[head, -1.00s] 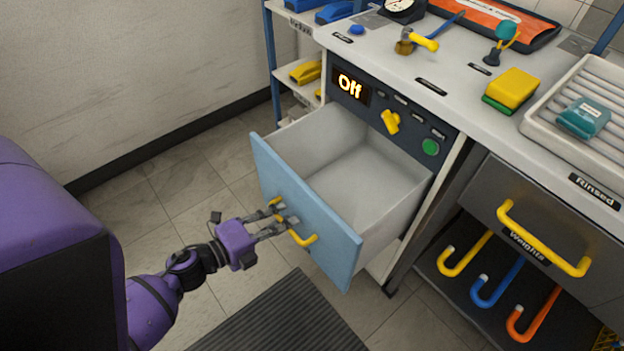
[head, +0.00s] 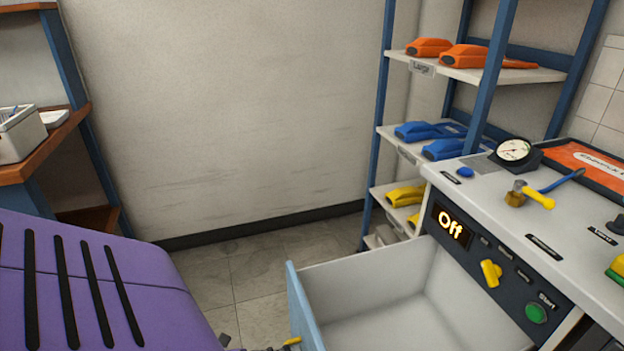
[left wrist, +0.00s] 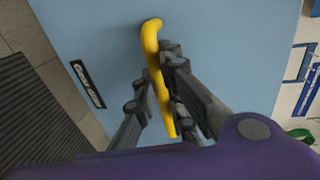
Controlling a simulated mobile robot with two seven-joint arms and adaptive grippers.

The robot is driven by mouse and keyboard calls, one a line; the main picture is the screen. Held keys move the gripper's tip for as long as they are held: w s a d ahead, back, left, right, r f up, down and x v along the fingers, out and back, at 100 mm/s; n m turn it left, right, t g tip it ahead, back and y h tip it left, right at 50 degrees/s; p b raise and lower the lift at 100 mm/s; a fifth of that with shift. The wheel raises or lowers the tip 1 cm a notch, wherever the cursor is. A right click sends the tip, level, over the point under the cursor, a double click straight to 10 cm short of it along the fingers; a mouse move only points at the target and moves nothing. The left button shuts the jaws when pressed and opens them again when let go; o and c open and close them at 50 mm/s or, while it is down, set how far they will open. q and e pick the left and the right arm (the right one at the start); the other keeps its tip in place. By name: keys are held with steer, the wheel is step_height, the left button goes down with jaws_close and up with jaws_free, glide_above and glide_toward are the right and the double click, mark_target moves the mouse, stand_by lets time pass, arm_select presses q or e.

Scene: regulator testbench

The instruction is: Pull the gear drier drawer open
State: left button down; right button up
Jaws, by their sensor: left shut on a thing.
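The gear drier drawer (head: 302,312) stands open from the bench in the head view, its blue front at the left and its pale inside empty where visible. In the left wrist view the blue drawer front (left wrist: 225,35) fills much of the picture, with a dark label (left wrist: 87,84) on it. My left gripper (left wrist: 163,88) is shut on the yellow drawer handle (left wrist: 151,34). Only a sliver of the handle shows at the head view's bottom edge (head: 292,343), and most of that gripper is out of frame there. My right gripper is not in view.
The drier panel has an "Off" display (head: 451,224), a yellow knob (head: 490,273) and a green button (head: 536,313). A shelf rack (head: 490,75) with orange, blue and yellow parts stands behind. Floor (head: 245,275) is clear left of the drawer. A wooden shelf (head: 45,155) stands far left.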

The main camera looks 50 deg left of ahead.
arm_select(q)
steer(key=c, duration=1.8)
jaws_free()
steer(key=v, duration=1.2)
